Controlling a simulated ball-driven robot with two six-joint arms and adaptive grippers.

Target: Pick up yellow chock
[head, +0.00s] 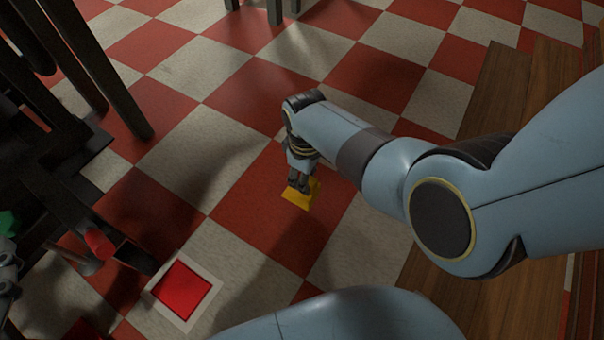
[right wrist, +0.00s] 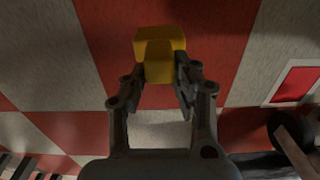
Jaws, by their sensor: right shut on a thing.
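The yellow chock (head: 300,194) is a small yellow block over the red and white checkered floor, in the middle of the head view. My right gripper (head: 301,182) reaches down to it from above and hides part of it. In the right wrist view, the chock (right wrist: 160,52) sits between the two fingers of my right gripper (right wrist: 160,72), which are shut on its sides. I cannot tell whether the chock touches the floor. My left gripper cannot be made out in these frames.
A red square with a pale border (head: 183,290) lies on the floor at lower left; it also shows in the right wrist view (right wrist: 297,82). Dark frame-like legs (head: 105,85) stand at the left. Wooden planks (head: 500,90) lie at the right. Floor beyond the chock is clear.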

